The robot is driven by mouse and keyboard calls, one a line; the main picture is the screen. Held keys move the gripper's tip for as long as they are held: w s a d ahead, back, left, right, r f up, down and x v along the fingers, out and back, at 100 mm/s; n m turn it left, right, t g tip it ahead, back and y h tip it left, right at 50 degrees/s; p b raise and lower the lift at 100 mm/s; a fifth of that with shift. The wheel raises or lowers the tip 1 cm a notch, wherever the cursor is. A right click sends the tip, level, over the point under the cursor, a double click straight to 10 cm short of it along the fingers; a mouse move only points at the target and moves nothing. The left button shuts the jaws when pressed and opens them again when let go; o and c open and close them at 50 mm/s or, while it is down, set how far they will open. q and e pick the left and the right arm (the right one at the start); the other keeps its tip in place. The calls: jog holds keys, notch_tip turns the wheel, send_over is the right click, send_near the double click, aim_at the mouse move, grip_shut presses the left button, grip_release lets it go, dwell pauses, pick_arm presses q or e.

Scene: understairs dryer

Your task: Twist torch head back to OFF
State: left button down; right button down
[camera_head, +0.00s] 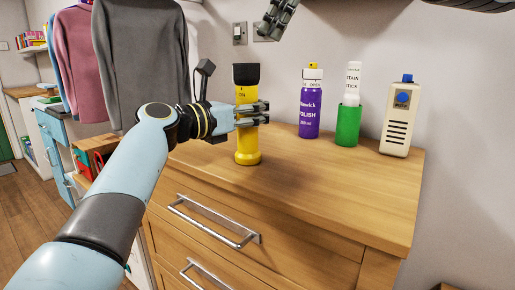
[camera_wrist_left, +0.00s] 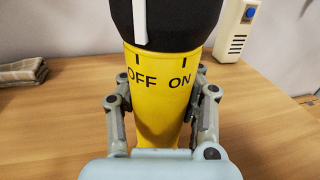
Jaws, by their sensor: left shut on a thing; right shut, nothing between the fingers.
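The torch stands upright on the wooden drawer top, with a yellow body (camera_head: 246,145) and a black head (camera_head: 245,74). My left gripper (camera_head: 262,112) is shut around the yellow body from the left. In the left wrist view the body (camera_wrist_left: 157,115) carries the words OFF and ON, each under a short black tick. A white stripe (camera_wrist_left: 140,25) on the black head (camera_wrist_left: 185,25) ends just above the OFF tick, roughly in line with it. My right gripper (camera_head: 266,34) is shut and empty, above and right of the torch head, apart from it.
A purple polish bottle (camera_head: 310,112), a green-based white stick (camera_head: 348,125) and a cream device with a blue knob (camera_head: 398,122) stand right of the torch. Wall switches (camera_head: 239,33) are behind. The front drawer top (camera_head: 310,185) is clear. Clothes hang at left.

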aim_at(246, 74)
jog(key=shift+f, duration=2.95)
jog(key=shift+a, duration=0.55)
pick_arm(q)
jog(key=shift+d, duration=0.1)
pick_arm(e)
jog(key=shift+s+a, duration=0.1)
jog(key=shift+s, duration=0.4)
jog(key=shift+d, duration=0.5)
pick_arm(q)
jog(key=c, duration=0.9)
grip_release()
jog(key=shift+o, duration=0.2)
